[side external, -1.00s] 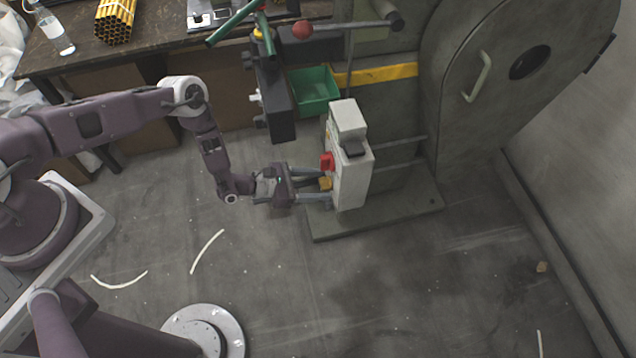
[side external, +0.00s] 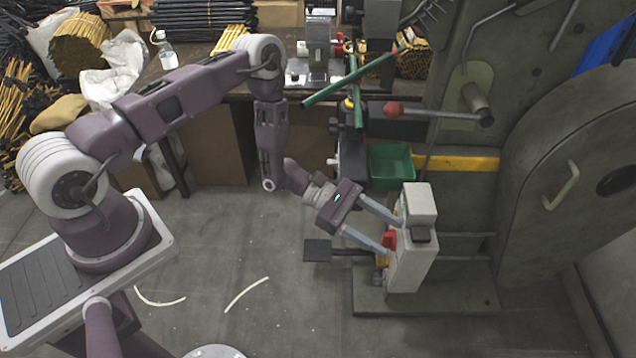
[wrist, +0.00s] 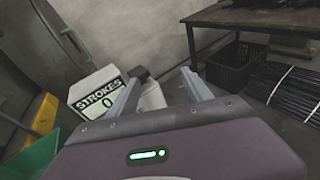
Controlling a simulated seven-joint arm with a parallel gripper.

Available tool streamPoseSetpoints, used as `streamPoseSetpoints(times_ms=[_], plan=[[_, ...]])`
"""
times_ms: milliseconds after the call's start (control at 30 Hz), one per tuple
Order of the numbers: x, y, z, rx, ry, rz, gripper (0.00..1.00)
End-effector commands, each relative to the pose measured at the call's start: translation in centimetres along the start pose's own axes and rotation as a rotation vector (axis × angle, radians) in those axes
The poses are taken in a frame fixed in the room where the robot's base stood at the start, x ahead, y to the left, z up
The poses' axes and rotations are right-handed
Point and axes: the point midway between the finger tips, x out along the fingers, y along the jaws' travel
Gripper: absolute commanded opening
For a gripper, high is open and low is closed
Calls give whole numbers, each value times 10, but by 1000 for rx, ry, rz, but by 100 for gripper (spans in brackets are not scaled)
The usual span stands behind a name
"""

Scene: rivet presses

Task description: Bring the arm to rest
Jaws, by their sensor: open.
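Whether the fingertips touch the box is not clear. In the wrist view my gripper (wrist: 162,84) shows its fingers apart, and a white counter box (wrist: 95,92) reading "STROKES 0" is beyond the left finger.
The press (side external: 470,150) stands behind the box on a base plate (side external: 450,297). A dark pedal (side external: 318,250) is below my gripper. A green bin (side external: 390,166) and green-handled levers (side external: 352,78) are above. Open floor (side external: 290,320) lies in front.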

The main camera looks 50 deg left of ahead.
Motion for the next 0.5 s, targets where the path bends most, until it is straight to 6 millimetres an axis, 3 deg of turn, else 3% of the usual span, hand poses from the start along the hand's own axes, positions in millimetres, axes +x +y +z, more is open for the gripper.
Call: streamPoseSetpoints(times_ms=[33, 100, 200, 333, 500], plan=[[-3, 5, 42, 103, -17, -69, 58], [-12, -1, 102, 268, -27, -197, 58], [-35, -28, 175, 516, 6, -385, 58], [-80, -75, 238, 836, 128, -602, 58], [-154, -130, 273, 1234, 408, -812, 58]])
